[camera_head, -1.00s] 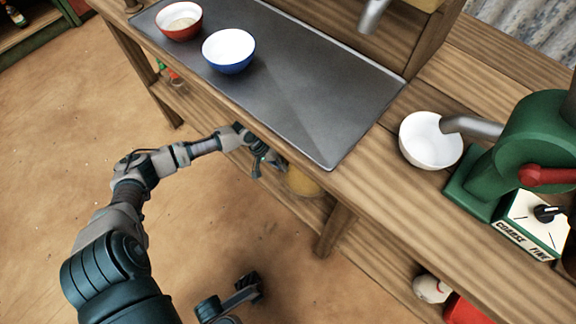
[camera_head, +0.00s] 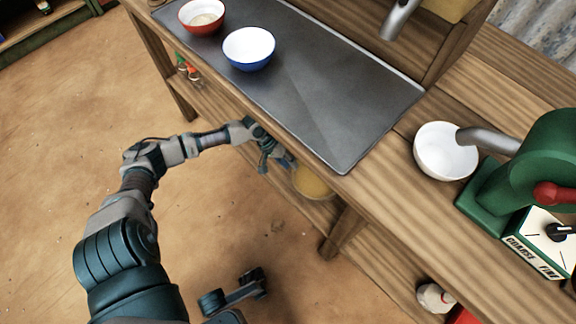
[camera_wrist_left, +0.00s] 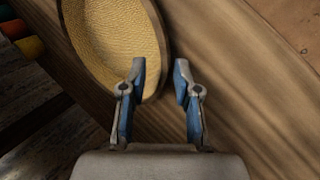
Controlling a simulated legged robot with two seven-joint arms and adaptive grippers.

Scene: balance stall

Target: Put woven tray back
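The woven tray (camera_head: 312,182) is a round, yellow-tan piece on the lower shelf under the counter. In the head view the counter edge hides part of it. In the left wrist view the tray (camera_wrist_left: 110,40) fills the upper left, with its rim curving down toward the fingers. My left gripper (camera_head: 276,160) is beside the tray, below the counter's front edge. In the wrist view its fingers (camera_wrist_left: 160,68) are apart, one over the tray's inside and one past the rim. I cannot tell whether they touch it. My right gripper does not show.
The counter holds a dark metal plate (camera_head: 330,110) with a red bowl (camera_head: 202,17) and a blue bowl (camera_head: 249,50). A white bowl (camera_head: 446,152) stands beside the green grinder (camera_head: 500,190). A shelf leg (camera_head: 343,232) stands right of the tray. Floor at left is clear.

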